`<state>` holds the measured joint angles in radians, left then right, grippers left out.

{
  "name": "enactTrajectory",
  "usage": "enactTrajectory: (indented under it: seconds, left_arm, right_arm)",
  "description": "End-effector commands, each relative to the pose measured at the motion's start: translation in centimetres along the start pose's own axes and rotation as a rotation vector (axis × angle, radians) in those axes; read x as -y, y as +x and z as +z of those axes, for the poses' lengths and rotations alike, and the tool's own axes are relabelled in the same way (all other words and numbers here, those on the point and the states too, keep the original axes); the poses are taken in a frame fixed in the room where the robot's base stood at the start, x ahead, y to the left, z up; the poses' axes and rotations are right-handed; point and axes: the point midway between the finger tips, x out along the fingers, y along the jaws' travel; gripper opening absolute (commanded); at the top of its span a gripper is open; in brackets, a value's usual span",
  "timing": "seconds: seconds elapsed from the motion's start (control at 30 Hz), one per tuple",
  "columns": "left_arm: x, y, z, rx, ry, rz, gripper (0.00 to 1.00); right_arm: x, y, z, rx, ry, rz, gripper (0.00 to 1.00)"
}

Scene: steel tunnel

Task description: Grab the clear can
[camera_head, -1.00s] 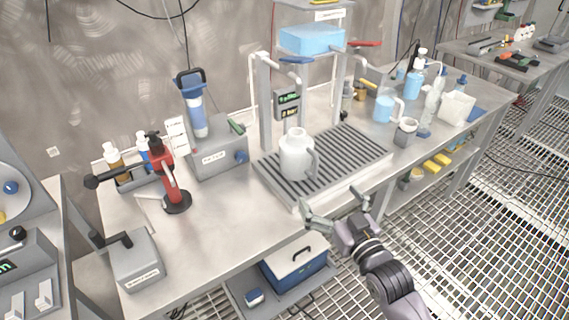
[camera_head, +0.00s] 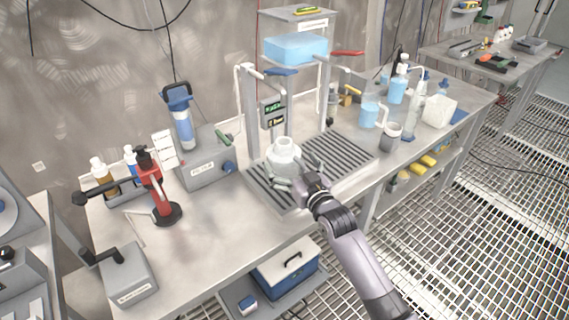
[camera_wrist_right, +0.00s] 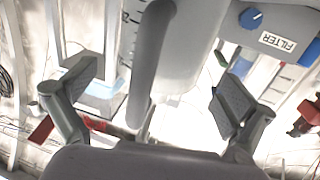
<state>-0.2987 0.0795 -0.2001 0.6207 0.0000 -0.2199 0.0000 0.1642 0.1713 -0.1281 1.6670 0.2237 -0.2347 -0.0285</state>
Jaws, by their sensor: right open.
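The clear can (camera_head: 284,158), a whitish translucent jug with a handle, stands upright on the slatted grate (camera_head: 343,155) under the dispenser frame. My right gripper (camera_head: 297,184) is at the near side of the can, low on its body, and hides part of it. In the right wrist view the can (camera_wrist_right: 192,50) stands large between my two fingers, with its handle (camera_wrist_right: 150,62) closest to the camera. The right gripper (camera_wrist_right: 157,92) is open, with its pads spread to both sides of the handle. I cannot tell whether a finger touches the can. My left gripper is not in view.
A grey filter unit (camera_head: 207,168) and a red stand (camera_head: 160,195) are left of the grate. A grey mug (camera_head: 391,135), blue containers (camera_head: 369,114) and bottles stand to the right. Frame posts (camera_head: 249,115) rise behind the can. The bench front is clear.

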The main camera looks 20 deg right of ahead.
Motion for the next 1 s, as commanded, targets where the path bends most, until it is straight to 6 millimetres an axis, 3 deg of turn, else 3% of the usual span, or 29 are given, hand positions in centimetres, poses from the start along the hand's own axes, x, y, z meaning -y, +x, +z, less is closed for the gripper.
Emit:
enactTrajectory:
  seconds: [0.17, 0.43, 1.0]
  left_arm:
    - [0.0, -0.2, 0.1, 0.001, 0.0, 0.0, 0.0]
    - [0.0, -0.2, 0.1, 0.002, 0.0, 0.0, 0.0]
    - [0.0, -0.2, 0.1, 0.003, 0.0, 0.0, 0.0]
  right_arm:
    - [-0.1, 2.1, -0.1, 0.0, 0.0, 0.0, 1.0]
    - [0.0, 2.4, 0.0, 0.001, 0.0, 0.0, 1.0]
    - [-0.1, 2.4, 0.0, 0.001, 0.0, 0.0, 0.63]
